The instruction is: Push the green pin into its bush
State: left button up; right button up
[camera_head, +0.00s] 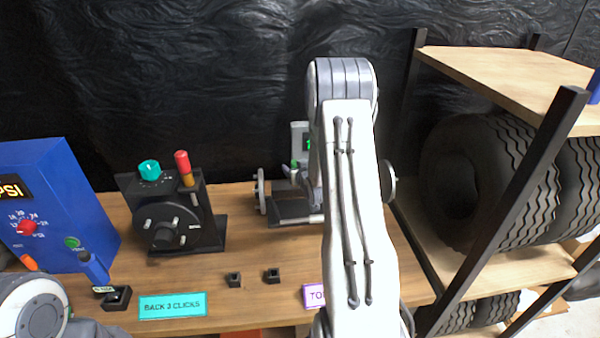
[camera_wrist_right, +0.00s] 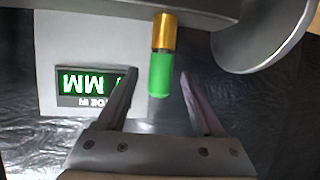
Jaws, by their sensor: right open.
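The green pin (camera_wrist_right: 160,75) shows in the right wrist view, with a brass-coloured part (camera_wrist_right: 164,32) between it and a grey bar (camera_wrist_right: 130,8). Whether the brass part is the bush or part of the pin I cannot tell. My right gripper (camera_wrist_right: 158,80) is open, its two fingers on either side of the pin's green end, with a visible gap on each side. In the head view the green pin (camera_head: 294,164) is small, on the grey device (camera_head: 290,208) at the back of the bench. My right arm hides much of that device.
A display panel (camera_wrist_right: 95,85) stands beside the pin, and a round grey disc (camera_wrist_right: 262,35) is at the upper right. On the bench (camera_head: 240,300) are a black unit (camera_head: 165,220) with red and teal knobs, a blue box (camera_head: 55,205) and two small black blocks. A tyre rack (camera_head: 480,255) stands right.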

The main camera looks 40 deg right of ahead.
jog(key=v, duration=0.6)
jog(key=shift+b, duration=0.35)
jog(key=shift+s+a, duration=0.1)
jog(key=s+a+r+n+g+y, duration=0.1)
jog(key=a+n+g+y, duration=0.15)
jog(key=a, duration=1.05)
jog(key=s+a+r+n+g+y, duration=0.2)
jog(key=a+n+y, duration=0.1)
jog(key=a, duration=1)
jog(key=s+a+r+n+g, duration=0.1)
jog(key=s+a, duration=0.3)
jog(key=s, duration=0.5)
jog(key=s+a+r+n+g+p, duration=0.1)
jog(key=s+a+n+g, duration=0.2)
jog(key=s, duration=0.5)
jog(key=s+a+r+n+g, duration=0.1)
jog(key=s+a+n+g, duration=0.1)
jog(key=s+a+g, duration=0.2)
jog(key=s+a, duration=0.3)
jog(key=s, duration=0.2)
jog(key=shift+s+a+r+p, duration=0.2)
jog(key=shift+s+r+p, duration=0.05)
jog(key=shift+s+p, duration=0.1)
jog(key=shift+y, duration=0.25)
